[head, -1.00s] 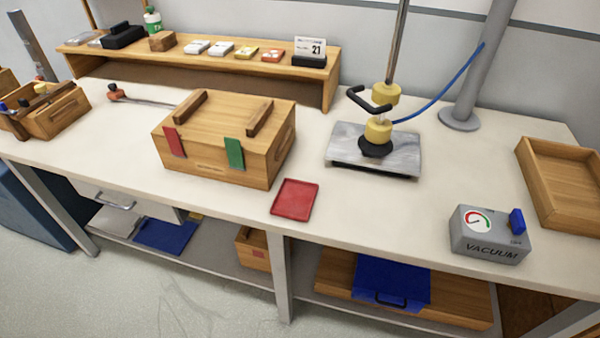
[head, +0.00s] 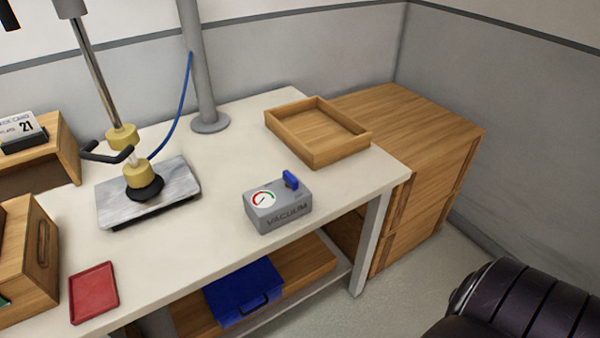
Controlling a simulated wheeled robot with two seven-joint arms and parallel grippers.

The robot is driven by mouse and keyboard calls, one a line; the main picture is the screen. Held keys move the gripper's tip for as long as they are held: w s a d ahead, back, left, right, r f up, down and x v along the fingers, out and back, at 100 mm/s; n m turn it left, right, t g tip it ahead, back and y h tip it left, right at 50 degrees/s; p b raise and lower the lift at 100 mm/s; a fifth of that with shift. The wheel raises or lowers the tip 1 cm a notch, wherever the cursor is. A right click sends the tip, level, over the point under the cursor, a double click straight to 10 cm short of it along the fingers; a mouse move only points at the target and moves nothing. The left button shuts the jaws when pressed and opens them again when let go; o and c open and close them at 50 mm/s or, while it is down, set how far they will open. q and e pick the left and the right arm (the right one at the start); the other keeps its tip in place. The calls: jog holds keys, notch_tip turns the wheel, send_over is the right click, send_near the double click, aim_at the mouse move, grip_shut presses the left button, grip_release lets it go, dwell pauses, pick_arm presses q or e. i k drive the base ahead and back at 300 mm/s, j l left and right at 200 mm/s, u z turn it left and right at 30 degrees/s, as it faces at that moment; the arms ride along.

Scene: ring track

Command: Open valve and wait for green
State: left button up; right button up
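The grey vacuum box (head: 278,208) stands near the front edge of the bench, right of the middle of the head view. It is marked VACUUM. Its blue valve lever (head: 291,180) stands up at the top right of the box. The round white gauge (head: 264,199) on its face has a red and green arc; the needle is too small to read surely. Neither of my grippers is in view.
A metal plate (head: 172,205) with a suction lifter (head: 139,178) stands left of the box. A blue hose (head: 186,100) runs to a grey post (head: 203,80). A wooden tray (head: 318,132) is behind right, a red tray (head: 94,292) front left. Bench is clear around the box.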

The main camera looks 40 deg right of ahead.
aim_at(291, 182)
jog(key=z, duration=0.95)
